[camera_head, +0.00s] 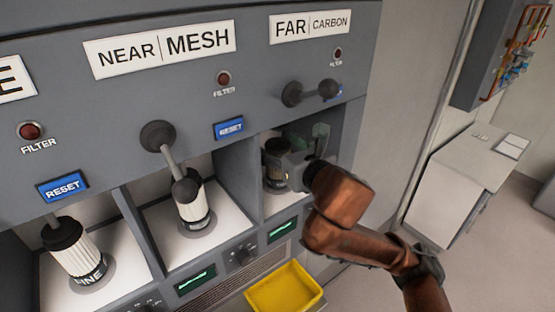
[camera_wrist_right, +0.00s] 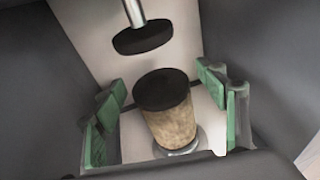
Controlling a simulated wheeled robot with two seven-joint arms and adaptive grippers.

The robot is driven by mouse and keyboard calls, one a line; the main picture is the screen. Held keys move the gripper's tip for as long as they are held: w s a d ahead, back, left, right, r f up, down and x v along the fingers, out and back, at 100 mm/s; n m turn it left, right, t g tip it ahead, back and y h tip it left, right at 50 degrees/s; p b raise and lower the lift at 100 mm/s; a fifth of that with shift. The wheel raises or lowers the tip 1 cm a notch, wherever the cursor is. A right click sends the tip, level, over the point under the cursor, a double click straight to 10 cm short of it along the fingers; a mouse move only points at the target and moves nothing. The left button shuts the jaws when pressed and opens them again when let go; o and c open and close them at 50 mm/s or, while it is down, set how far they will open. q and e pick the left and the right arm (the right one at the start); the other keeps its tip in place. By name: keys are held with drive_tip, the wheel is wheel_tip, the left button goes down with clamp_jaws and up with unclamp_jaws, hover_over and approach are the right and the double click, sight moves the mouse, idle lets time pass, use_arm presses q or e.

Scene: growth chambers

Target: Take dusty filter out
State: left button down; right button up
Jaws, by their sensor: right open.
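A dusty brown filter (camera_wrist_right: 172,115) with a dark cap stands upright on a round seat in the FAR | CARBON bay. It also shows in the head view (camera_head: 275,176), partly hidden by my right gripper. My right gripper (camera_head: 296,156) is open inside that bay. In the right wrist view its green-padded fingers (camera_wrist_right: 166,112) are spread to either side of the filter, with gaps visible. A dark round press pad (camera_wrist_right: 143,36) on a rod hangs above the cap, apart from it. The FAR lever (camera_head: 310,92) sticks out from the panel. My left gripper is not in view.
The NEAR | MESH bay holds a pale filter (camera_head: 194,206) under its lever (camera_head: 166,150). Another pale filter (camera_head: 72,252) stands in the left bay. Grey walls flank the FAR bay closely. A yellow tray (camera_head: 286,290) sits below it. A white table (camera_head: 470,180) stands at right.

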drive_tip(key=shift+c, duration=0.3)
drive_tip(key=c, duration=1.7)
